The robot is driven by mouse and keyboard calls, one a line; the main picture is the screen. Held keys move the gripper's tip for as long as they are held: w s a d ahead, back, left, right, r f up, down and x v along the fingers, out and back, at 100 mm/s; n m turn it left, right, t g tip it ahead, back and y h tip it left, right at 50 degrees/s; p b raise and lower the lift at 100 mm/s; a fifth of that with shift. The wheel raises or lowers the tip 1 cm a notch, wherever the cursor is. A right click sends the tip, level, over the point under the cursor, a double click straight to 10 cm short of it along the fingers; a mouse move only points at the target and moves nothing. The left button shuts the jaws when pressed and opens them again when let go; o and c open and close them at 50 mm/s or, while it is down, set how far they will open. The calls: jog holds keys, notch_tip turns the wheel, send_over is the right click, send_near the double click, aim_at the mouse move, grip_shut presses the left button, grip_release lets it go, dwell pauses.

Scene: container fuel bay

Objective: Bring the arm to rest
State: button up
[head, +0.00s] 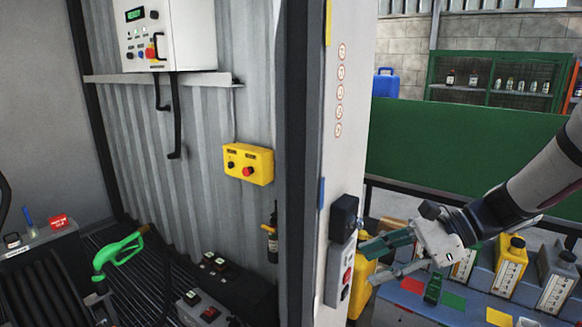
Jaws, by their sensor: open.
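My gripper (368,263) is at the lower right in the head view, at the end of my arm, which comes in from the right edge. Its fingers are spread and point left, with nothing seen between them. They are close to a grey switch box (337,272) with red and dark buttons on the white door post. I cannot tell whether a fingertip touches the box. A black padlock-like block (344,217) sits just above the box. A yellow container (362,287) shows partly behind the fingers.
A blue bench (455,308) holds yellow and grey jugs (510,265) below my arm. On the left are a green fuel nozzle (118,254), a yellow button box (248,164) and a white control cabinet (170,35). A green panel (460,150) stands behind.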

jog(key=s+d+r+n+t+h, duration=0.1)
jog(key=s+r+n+h, duration=0.3)
jog(key=s+n, duration=0.4)
jog(key=s+d+r+n+t+h, duration=0.1)
jog(key=s+r+n+t+h, duration=0.1)
jog(key=s+r+n+h, duration=0.2)
jog(key=s+n+h, duration=0.3)
jog(key=s+n, duration=0.2)
jog(key=s, duration=0.1)
jog(key=shift+s+d+t, duration=0.2)
jog(key=shift+d+t, duration=0.1)
jog(key=shift+t, duration=0.1)
